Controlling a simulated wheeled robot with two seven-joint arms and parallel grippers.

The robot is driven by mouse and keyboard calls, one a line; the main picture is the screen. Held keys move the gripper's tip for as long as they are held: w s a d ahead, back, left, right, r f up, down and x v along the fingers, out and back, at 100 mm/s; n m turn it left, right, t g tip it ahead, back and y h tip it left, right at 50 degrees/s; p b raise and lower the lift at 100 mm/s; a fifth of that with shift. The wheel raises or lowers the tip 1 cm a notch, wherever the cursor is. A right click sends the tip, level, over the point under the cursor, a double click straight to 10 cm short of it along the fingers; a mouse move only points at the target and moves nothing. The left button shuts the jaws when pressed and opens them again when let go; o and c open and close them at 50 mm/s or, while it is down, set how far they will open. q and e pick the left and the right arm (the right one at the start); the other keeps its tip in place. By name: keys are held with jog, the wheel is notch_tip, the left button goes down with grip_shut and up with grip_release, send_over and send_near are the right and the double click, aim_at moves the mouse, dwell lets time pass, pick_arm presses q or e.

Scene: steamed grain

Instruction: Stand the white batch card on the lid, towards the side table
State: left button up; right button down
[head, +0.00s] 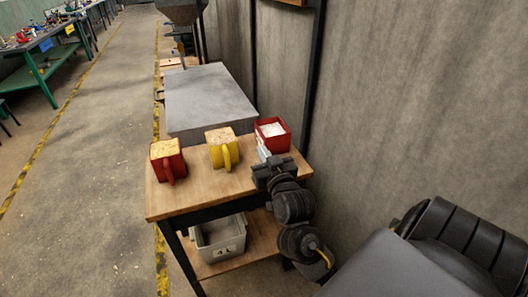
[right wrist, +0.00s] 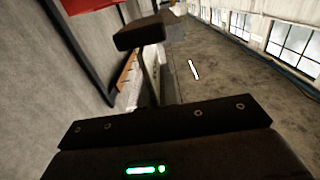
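A white card (head: 263,151) shows at the tip of my right gripper (head: 266,162) in the head view, beside the red box. The gripper looks shut on the card, above the right part of the side table (head: 205,197). In the right wrist view the dark fingers (right wrist: 143,33) look close together; a thin pale edge, perhaps the card (right wrist: 151,75), shows below them. The broad flat grey lid (head: 207,92) lies beyond the side table, apart from the gripper. My left gripper is out of view.
A grey bin (head: 220,240) sits on the lower shelf. The lid's top is bare; a wall (head: 400,110) rises at right.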

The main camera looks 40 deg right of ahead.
jog(key=s+a+f+n+t+y, duration=0.1)
jog(key=a+n+y, duration=0.2)
jog(key=a, duration=1.2)
jog(key=y, duration=0.2)
jog(key=shift+s+a+n+y, duration=0.3)
jog(key=shift+s+n+y, duration=0.1)
